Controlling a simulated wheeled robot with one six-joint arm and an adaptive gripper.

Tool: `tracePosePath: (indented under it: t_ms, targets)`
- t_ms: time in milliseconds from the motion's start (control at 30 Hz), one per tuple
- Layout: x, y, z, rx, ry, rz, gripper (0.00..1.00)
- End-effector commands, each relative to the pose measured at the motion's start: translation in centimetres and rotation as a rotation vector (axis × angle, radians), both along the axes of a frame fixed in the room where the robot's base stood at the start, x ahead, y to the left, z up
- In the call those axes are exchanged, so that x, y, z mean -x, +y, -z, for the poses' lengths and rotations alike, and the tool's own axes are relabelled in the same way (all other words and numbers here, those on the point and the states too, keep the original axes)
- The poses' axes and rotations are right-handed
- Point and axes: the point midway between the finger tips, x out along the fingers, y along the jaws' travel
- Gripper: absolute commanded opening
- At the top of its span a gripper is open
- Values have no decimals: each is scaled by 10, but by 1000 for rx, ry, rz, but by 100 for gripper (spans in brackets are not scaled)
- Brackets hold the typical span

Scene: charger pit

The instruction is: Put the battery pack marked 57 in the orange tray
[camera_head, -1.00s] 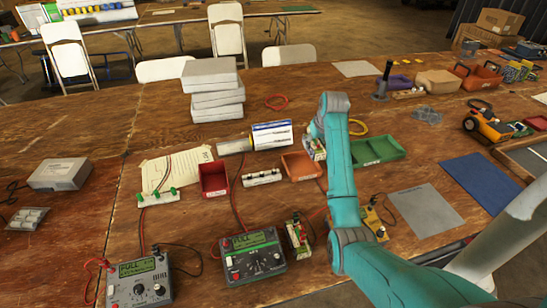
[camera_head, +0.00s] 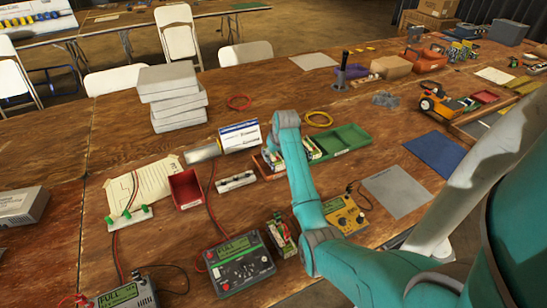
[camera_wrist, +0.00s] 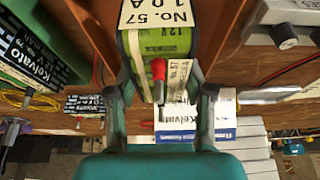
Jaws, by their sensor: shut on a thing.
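The battery pack marked 57 (camera_wrist: 160,38), green with a white label and a red cap, is between my gripper's fingers (camera_wrist: 162,100) in the wrist view. My gripper is shut on it. In the head view this pack (camera_head: 273,159) shows beside my arm, at the orange tray (camera_head: 261,167). Orange-brown tray walls (camera_wrist: 80,35) run on both sides of the pack in the wrist view, so it looks to be within the tray's outline. My arm hides much of the tray. I cannot tell whether the pack touches its floor.
The green tray (camera_head: 350,137) stands just right, with another pack (camera_head: 312,150) at its left end. A red tray (camera_head: 185,190), a white terminal strip (camera_head: 236,182) and a blue-and-white box (camera_head: 240,136) are close by. A yellow meter (camera_head: 344,213) stands in front.

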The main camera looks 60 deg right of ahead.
Motion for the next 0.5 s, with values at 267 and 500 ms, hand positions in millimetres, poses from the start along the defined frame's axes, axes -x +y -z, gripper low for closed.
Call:
tracePosePath:
  t_ms: [267, 500]
  targets:
    - [0, 0, 12, 2, -2, 0, 0]
    - [0, 0, 16, -1, 1, 0, 54]
